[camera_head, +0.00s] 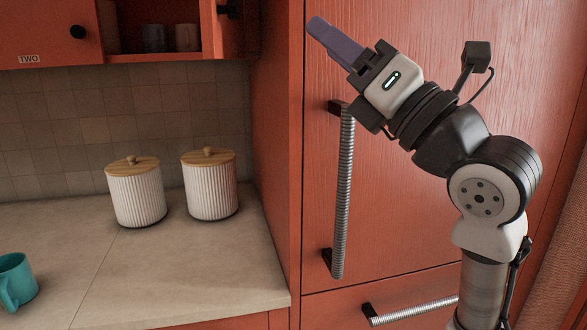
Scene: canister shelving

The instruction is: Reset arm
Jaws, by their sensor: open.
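My gripper (337,42) is at the upper middle right of the head view, in front of a tall red cabinet door (420,225). It points up and to the left. The jaws look empty, and the gap between the fingers is hard to see from this side. My arm is folded upward on the right, with the gripper at its top end, well clear of the counter.
Two white ribbed canisters with wooden lids, the left one (136,195) and the right one (210,187), stand on the counter (190,268). A teal mug (16,280) is at the left edge. A long door handle (343,195) is below my gripper. An upper cabinet (155,58) stands open.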

